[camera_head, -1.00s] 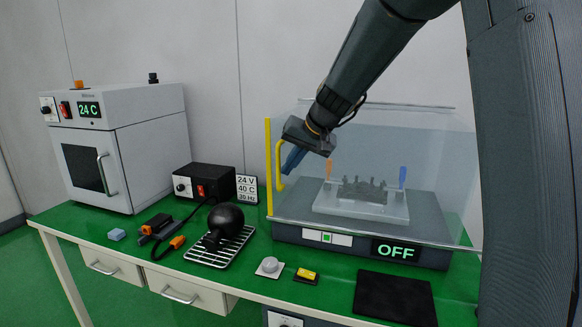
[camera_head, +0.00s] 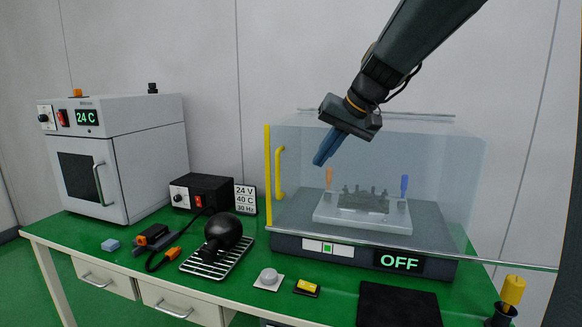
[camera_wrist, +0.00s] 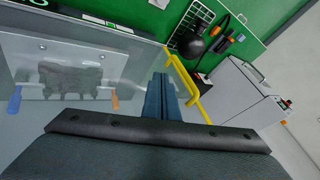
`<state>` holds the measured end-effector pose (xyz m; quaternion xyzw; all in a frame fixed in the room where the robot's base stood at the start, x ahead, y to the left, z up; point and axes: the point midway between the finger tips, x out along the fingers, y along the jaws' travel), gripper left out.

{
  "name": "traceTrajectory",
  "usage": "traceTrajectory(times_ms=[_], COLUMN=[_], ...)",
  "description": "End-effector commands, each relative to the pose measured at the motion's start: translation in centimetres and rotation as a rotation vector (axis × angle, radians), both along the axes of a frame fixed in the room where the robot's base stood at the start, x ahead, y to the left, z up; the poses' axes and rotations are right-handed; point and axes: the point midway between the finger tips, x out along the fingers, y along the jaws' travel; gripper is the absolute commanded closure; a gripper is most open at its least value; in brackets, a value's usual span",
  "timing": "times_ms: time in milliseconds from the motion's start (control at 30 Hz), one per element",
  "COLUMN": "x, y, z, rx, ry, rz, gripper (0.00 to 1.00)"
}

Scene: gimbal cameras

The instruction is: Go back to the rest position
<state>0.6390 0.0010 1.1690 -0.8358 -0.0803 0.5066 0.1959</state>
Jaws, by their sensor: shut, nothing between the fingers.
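My gripper (camera_head: 328,147) has blue fingers, pressed together with nothing between them. It points down and left, raised in front of the clear enclosure, near its top and to the right of the yellow handle (camera_head: 280,173). In the wrist view my gripper (camera_wrist: 162,80) shows its two fingers side by side, with the yellow handle (camera_wrist: 186,80) just to their right. My arm reaches in from the upper right. No marker for a rest position shows.
The clear enclosure (camera_head: 440,150) holds a fixture plate (camera_head: 335,215) with orange and blue handles. Its display reads OFF (camera_head: 400,262). A white oven (camera_head: 150,140), a black power supply (camera_head: 212,183), a rack with a black round object (camera_head: 228,228) and small items crowd the green table.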

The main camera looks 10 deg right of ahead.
Motion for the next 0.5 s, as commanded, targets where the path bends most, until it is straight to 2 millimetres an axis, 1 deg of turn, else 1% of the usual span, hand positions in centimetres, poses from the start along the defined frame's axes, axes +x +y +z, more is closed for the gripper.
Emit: traceTrajectory(times_ms=[33, 67, 167, 200, 267, 300, 367, 400, 500], x=[-1.0, -1.7, -5.1, -6.8, -9.6, -11.5, -14.5, -16.4, -20.9], y=[0.2, 0.3, 0.6, 0.7, 0.8, 0.8, 0.8, 0.7, 0.5], z=[-1.8, -3.0, -8.1, -10.3, -13.6, -15.6, -18.4, -20.0, -23.3], rx=[-0.015, -0.026, -0.084, -0.112, -0.156, -0.186, -0.230, -0.258, -0.318], ry=[0.030, 0.051, 0.136, 0.173, 0.227, 0.259, 0.307, 0.335, 0.390], rz=[0.001, 0.002, 0.008, 0.013, 0.025, 0.034, 0.052, 0.065, 0.102], gripper=[1.00, 1.00, 1.00, 1.00, 1.00, 1.00, 1.00, 1.00, 1.00])
